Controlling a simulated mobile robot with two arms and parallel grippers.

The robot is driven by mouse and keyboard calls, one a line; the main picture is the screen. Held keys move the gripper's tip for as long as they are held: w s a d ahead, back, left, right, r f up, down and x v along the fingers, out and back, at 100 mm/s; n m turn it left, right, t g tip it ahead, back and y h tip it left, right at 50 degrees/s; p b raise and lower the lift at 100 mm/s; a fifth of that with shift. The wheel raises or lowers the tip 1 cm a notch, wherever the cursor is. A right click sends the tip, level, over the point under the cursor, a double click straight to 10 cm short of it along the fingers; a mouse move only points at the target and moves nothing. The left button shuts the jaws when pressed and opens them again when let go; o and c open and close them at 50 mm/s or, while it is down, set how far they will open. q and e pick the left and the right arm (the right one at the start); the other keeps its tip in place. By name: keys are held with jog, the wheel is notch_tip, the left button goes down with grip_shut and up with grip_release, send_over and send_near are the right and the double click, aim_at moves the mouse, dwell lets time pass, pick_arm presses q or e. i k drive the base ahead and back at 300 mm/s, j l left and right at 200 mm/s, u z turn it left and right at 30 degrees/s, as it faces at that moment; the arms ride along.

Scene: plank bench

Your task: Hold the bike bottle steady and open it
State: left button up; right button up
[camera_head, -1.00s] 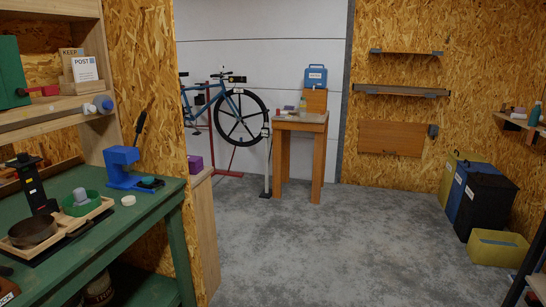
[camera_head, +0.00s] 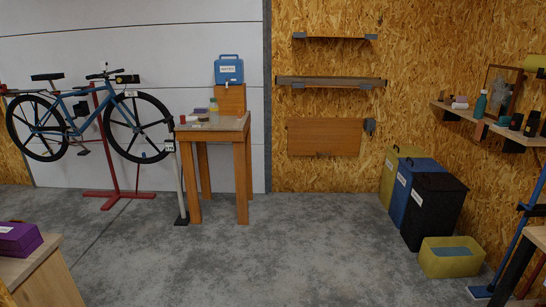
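A teal bottle (camera_head: 480,103) stands upright on the right wall shelf. A small pale bottle (camera_head: 213,106) with a yellowish lower part stands on the wooden table (camera_head: 212,128) beside the bike. Both are far off and small, and I cannot tell which, if either, is the bike bottle. Neither of my grippers is in view.
Open concrete floor (camera_head: 290,240) lies ahead. A purple box (camera_head: 18,238) sits on a wooden cabinet at the lower left. A blue-handled tool (camera_head: 515,245) leans at the right edge.

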aim_at(213, 107)
jog(key=i, duration=2.1)
jog(key=i+u, duration=0.15)
jog(key=i, duration=0.35)
jog(key=i+l+u, duration=0.15)
jog(key=i, duration=0.35)
jog(key=i+l+u, duration=0.15)
jog(key=i, duration=0.35)
jog(key=i+l+u, duration=0.15)
jog(key=i, duration=0.35)
jog(key=l, duration=0.1)
